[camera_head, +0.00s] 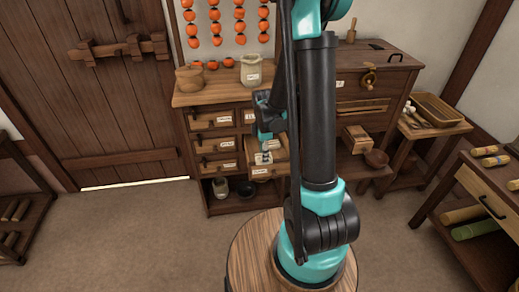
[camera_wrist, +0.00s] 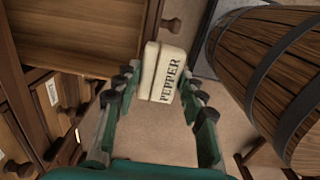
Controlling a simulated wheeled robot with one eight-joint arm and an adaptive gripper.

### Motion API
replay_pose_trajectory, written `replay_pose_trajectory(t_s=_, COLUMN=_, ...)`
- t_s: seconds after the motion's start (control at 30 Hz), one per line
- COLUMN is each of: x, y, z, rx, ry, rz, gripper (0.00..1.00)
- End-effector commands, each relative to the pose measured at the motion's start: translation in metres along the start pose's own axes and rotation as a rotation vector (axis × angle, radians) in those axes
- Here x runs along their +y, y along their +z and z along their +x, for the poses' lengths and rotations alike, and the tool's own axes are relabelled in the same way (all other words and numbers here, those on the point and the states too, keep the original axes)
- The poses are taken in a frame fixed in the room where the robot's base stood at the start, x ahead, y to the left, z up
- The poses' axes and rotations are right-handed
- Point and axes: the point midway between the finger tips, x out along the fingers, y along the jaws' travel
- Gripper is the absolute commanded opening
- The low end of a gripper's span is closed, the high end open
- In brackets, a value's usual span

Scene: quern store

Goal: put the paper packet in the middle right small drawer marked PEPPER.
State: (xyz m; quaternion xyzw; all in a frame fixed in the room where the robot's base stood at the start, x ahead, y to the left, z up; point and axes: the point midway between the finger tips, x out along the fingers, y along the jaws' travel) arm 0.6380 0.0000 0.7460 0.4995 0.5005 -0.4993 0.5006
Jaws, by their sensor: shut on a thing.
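The cream paper packet (camera_wrist: 160,72), printed PEPPER, is between the fingertips of my gripper (camera_wrist: 161,84) in the wrist view. The gripper is shut on it. In the head view my gripper (camera_head: 266,136) is above an open small drawer (camera_head: 262,171) in the right column of the small drawers, with a pale label on its front. In the wrist view an open drawer (camera_wrist: 75,30) lies at the upper left, its knob near the packet. The packet appears beside the drawer's front edge in this view; its height above it I cannot tell. The drawer's label is too small to read.
The cabinet (camera_head: 215,97) carries a pale jar (camera_head: 251,72) and a wooden bowl (camera_head: 189,78) on top. A side table (camera_head: 487,183) is at the right. Floor is clear at left.

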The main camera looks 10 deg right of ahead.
Motion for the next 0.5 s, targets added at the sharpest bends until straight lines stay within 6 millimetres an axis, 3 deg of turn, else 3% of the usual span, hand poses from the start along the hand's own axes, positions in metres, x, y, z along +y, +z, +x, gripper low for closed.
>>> replay_pose_trajectory(t_s=0.2, x=0.055, y=0.000, z=0.000, rx=0.000, ry=0.000, rz=0.002, gripper=0.16)
replay_pose_trajectory(t_s=0.5, x=0.121, y=0.000, z=0.000, rx=0.000, ry=0.000, rz=0.002, gripper=0.16)
